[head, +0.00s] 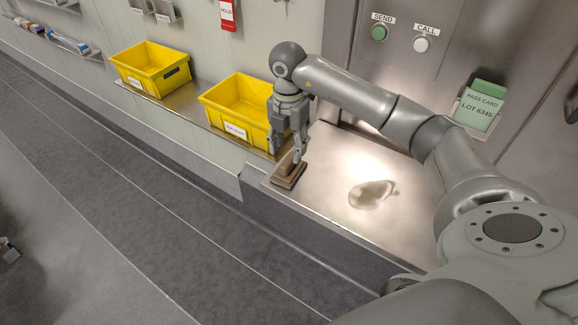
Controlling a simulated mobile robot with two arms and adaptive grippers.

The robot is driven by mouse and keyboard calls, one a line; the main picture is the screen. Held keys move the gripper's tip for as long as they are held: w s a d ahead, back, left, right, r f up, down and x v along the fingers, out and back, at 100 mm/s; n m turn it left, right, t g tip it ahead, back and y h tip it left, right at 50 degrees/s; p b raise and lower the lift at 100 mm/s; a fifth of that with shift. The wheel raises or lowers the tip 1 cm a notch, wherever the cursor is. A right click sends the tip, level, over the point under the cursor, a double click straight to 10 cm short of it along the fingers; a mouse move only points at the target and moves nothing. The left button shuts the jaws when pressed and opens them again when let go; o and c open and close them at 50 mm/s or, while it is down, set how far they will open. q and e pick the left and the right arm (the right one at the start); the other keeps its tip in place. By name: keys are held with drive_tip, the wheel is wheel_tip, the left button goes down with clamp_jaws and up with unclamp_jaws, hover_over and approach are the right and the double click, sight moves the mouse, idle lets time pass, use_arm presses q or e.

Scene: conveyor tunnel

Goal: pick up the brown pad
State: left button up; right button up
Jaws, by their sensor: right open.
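The brown pad (289,174) lies on the steel counter near its left front corner. It is a small block with a darker base and a raised part on top. My right gripper (287,156) points down right over the pad, with its fingers open around or just above the raised part. Whether the fingers touch it I cannot tell. My left gripper is not in view.
A wet-looking smear (371,193) lies on the counter (335,160). Two yellow bins (236,106) (151,69) stand on a shelf to the left. Behind are a green SEND button (379,33), a white CALL button (421,44) and a green pass card (479,108).

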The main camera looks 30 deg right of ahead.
sight(289, 159)
wheel_tip(289, 159, down, 5)
drive_tip(key=shift+s+r+p, duration=0.1)
drive_tip(key=shift+p, duration=1)
drive_tip(key=shift+d+f, duration=0.1)
drive_tip(key=shift+f, duration=0.15)
clamp_jaws()
